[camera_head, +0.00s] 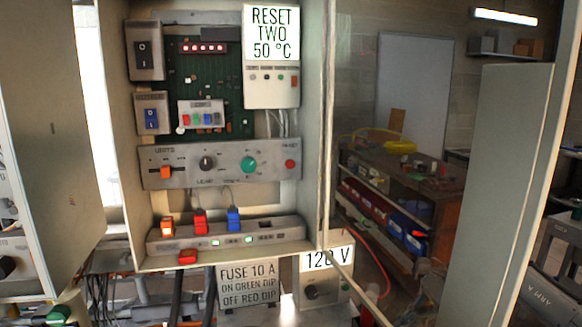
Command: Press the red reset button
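A red button (291,164) sits at the right end of the grey control panel (224,178) inside the open cabinet. The small lettering above it looks like RESET but is blurred. A black knob (206,163) and a green knob (249,164) are to its left, and an orange switch (166,171) is at the panel's left end. A sign reading RESET TWO 50 °C (271,32) hangs above, over a white box (271,88) with several small coloured buttons. I cannot make out either of my grippers in this view.
A fuse strip (270,230) with orange, red and blue plugs runs below the panel. Under it are a FUSE 10 A sign (247,284) and a 120 V box (323,289). The cabinet's side wall (316,120) stands close to the red button's right. A workbench (400,185) is behind.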

